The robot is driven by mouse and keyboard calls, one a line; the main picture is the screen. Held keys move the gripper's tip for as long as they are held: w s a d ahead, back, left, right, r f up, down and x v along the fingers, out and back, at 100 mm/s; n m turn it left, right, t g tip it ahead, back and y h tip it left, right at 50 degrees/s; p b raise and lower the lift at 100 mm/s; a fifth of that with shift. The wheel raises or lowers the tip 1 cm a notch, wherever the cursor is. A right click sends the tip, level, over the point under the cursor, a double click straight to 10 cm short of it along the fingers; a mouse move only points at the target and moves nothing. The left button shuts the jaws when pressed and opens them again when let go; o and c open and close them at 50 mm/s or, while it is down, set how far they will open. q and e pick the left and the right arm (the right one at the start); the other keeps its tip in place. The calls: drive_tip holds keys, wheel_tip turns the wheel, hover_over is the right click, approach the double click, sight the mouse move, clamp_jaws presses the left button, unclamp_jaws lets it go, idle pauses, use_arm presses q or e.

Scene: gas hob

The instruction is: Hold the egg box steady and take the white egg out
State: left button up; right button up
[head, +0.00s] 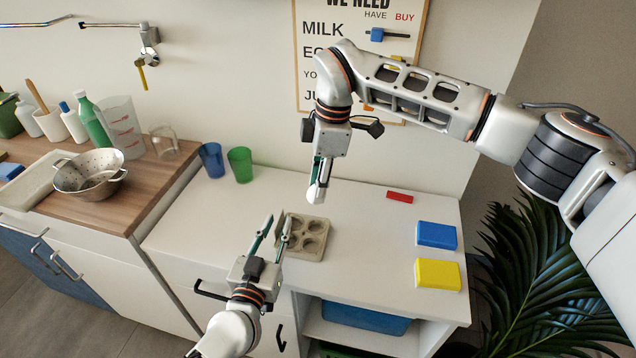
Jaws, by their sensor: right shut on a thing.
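The egg box (322,240) is a small grey-beige tray with several round cups, which look empty. It sits on the white counter. My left gripper (277,218) is at the box's left side. Its two fingers are apart, and the right one overlaps the box's left edge in the picture. I cannot tell whether it touches the box. My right gripper (318,190) points down above and behind the box, shut on a pale thing at its fingertips. This appears to be the white egg (316,196), mostly hidden by the fingers.
A blue cup (211,160) and a green cup (239,164) stand at the back left. A red block (400,197), a blue sponge (436,236) and a yellow sponge (437,274) lie to the right. The counter (365,235) is clear between box and sponges.

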use_arm(q)
drive_tip(key=s, duration=0.3)
drive_tip(key=s+a, duration=0.1)
drive_tip(key=s, duration=0.5)
drive_tip(key=shift+s+a, duration=0.25)
drive_tip(key=shift+s, duration=0.1)
